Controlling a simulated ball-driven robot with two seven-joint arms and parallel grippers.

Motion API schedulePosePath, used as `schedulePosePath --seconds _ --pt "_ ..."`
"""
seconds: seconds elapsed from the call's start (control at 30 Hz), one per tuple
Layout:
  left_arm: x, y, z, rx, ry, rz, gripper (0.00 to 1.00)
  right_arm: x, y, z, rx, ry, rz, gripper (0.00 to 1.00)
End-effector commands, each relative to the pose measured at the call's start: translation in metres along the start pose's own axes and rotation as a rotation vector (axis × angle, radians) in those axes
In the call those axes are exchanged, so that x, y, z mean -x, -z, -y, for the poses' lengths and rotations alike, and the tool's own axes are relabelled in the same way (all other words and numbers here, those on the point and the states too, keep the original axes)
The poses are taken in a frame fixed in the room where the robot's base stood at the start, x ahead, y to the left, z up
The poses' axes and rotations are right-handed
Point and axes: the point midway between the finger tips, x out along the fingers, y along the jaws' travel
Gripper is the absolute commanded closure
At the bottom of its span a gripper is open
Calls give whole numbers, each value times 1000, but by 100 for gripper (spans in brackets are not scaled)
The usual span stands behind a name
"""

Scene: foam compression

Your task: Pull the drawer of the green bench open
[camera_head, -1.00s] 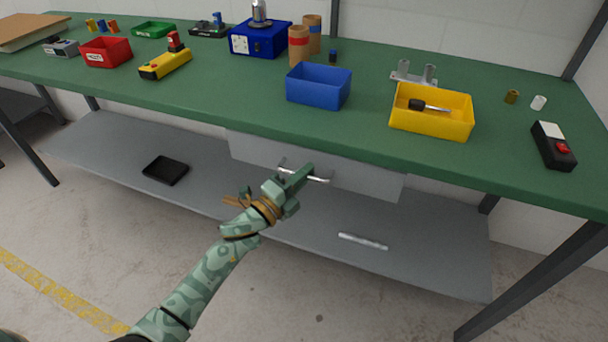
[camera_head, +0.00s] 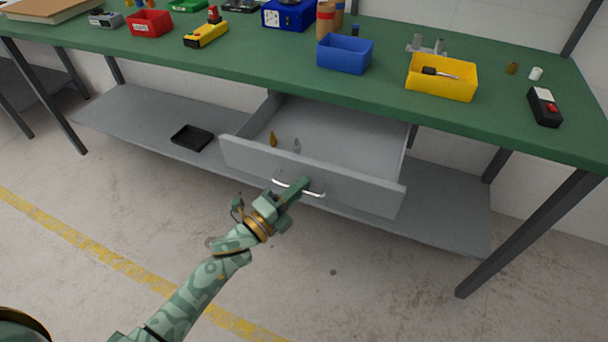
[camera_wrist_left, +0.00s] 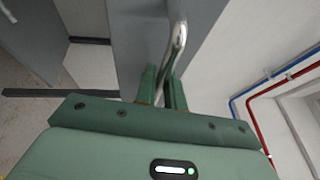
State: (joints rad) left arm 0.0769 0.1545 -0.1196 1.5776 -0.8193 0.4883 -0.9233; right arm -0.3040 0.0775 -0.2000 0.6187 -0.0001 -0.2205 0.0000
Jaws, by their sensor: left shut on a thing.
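The grey drawer (camera_head: 314,176) under the green bench (camera_head: 270,65) stands well open, with its inside in view. Two small items, one amber (camera_head: 273,139) and one grey (camera_head: 297,146), stand in it. A silver bar handle (camera_head: 315,193) is on its front. My left gripper (camera_head: 301,188) is shut on the handle. In the left wrist view the handle (camera_wrist_left: 179,40) runs between the two green fingers (camera_wrist_left: 161,88). My right gripper is not in view.
On the bench top are a blue bin (camera_head: 344,54), a yellow bin (camera_head: 441,78), a red bin (camera_head: 150,23) and a black device (camera_head: 544,107). A lower grey shelf (camera_head: 130,102) holds a black tray (camera_head: 192,137). The floor in front is clear.

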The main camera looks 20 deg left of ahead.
Motion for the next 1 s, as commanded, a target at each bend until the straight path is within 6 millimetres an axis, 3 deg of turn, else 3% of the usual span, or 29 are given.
schedulePosePath --seconds 0.2,0.4,0.9,0.93,1.0 --pt "32 14 8 1 -1 1 100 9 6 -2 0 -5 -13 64" --pt "50 21 11 1 -1 0 100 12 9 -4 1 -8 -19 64" --pt "56 23 10 0 -2 1 100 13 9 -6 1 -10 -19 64" --pt "56 23 10 0 -2 1 87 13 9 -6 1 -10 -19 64" --pt "56 23 10 0 -2 0 81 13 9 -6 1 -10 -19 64"
